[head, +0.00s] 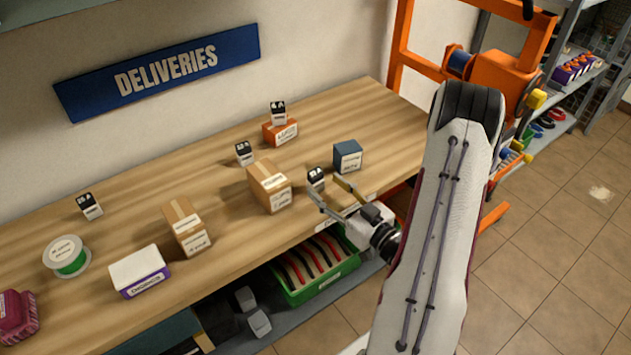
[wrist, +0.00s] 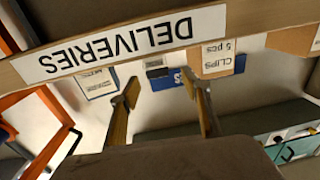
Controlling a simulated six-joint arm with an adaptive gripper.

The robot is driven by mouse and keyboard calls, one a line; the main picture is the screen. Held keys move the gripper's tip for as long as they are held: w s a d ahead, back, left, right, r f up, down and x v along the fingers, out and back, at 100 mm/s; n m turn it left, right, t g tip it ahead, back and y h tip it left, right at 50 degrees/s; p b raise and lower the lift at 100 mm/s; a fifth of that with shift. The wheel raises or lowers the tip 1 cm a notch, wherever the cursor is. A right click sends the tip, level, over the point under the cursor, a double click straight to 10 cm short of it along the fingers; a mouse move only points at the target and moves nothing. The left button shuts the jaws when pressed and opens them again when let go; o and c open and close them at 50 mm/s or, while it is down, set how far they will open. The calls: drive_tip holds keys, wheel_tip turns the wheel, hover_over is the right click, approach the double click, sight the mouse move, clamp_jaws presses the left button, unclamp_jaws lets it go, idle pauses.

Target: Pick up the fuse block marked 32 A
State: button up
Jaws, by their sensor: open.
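Several small black-and-white fuse blocks stand on the wooden bench in the head view. One (head: 316,179) is near the front edge by my gripper, one (head: 243,153) is further back, one (head: 90,206) is at far left. Another (head: 278,114) sits on an orange box (head: 280,133) and seems to read 6 A. The other ratings are too small to read surely, so I cannot tell which is 32 A. My gripper (head: 325,184) is open and empty at the bench's front edge.
A brown carton (head: 268,187) stands left of the near block and a dark blue box (head: 347,157) right of it. Another carton (head: 187,228), a white-purple box (head: 140,272) and a green spool (head: 67,256) are further left. A green crate (head: 320,284) sits below the bench (head: 225,255).

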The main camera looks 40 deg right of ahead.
sight(318, 180)
drive_tip(key=shift+w, duration=0.3)
drive_tip(key=shift+w+f, duration=0.2)
drive_tip(key=shift+w, duration=2.3)
drive_tip(key=c, duration=1.2)
